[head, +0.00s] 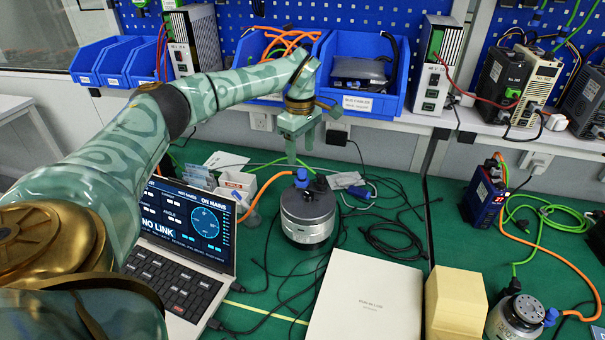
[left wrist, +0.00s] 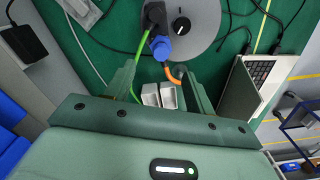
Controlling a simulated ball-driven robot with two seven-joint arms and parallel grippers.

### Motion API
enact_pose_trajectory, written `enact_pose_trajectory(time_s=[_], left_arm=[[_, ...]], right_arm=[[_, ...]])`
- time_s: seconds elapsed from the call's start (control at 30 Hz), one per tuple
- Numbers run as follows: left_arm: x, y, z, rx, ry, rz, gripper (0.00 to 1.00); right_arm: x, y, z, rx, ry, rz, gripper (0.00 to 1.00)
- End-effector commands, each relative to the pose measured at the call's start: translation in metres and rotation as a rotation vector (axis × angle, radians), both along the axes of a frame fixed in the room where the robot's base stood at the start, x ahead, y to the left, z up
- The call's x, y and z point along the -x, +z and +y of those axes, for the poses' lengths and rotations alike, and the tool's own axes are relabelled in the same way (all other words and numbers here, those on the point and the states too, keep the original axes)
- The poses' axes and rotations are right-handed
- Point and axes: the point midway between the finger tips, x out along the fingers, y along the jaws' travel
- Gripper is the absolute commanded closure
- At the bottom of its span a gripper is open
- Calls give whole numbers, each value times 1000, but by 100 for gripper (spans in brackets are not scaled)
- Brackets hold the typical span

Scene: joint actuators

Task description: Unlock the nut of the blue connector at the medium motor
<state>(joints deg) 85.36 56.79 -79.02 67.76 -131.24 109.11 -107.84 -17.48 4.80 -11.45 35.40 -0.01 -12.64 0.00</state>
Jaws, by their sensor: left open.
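A round grey motor (head: 308,222) stands on the green mat in the middle of the head view, with a blue connector (head: 318,184) on its top. A smaller motor (head: 515,318) with its own blue connector (head: 550,316) is at the lower right. My left gripper (head: 298,150) points down above the larger motor, open and empty. In the left wrist view, the blue connector (left wrist: 160,47) lies just beyond the gap between my fingers (left wrist: 158,74), apart from them, and an orange cable runs from it. The nut's details are too small to tell. My right gripper is not in view.
An open laptop (head: 185,245) stands left of the motor. A white box (head: 368,303) and a yellow block (head: 458,303) are in front and to the right. Black cables (head: 395,235) lie loose on the mat. Blue bins (head: 362,75) line the shelf behind my gripper.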

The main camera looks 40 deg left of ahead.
Motion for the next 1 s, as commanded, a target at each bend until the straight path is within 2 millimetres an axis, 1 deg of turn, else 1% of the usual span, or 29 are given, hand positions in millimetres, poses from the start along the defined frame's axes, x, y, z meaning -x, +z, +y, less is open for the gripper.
enact_pose_trajectory(time_s=[0.03,0.1,0.2,0.3,0.4,0.5,0.77,0.8,0.87,0.9,0.93,1.0], left_arm=[[0,-20,0,0,1,7,46],[1,-36,0,1,0,6,46],[1,-56,0,1,1,5,46],[0,-69,0,0,1,3,46],[0,-78,0,0,1,2,46],[0,-81,0,0,0,-1,46],[0,-81,0,0,1,-1,46],[0,-81,0,0,1,-1,57],[0,-81,0,0,1,-1,74],[0,-81,0,0,1,-1,85],[0,-81,0,0,1,-1,91],[0,-81,0,0,1,-1,91]], right_arm=[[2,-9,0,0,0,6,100],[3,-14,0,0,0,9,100],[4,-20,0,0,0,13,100],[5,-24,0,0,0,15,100],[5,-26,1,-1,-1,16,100],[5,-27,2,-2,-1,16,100],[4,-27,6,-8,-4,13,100],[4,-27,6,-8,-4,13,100],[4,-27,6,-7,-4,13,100],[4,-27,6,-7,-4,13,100],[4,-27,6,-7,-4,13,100],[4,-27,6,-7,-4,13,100]])
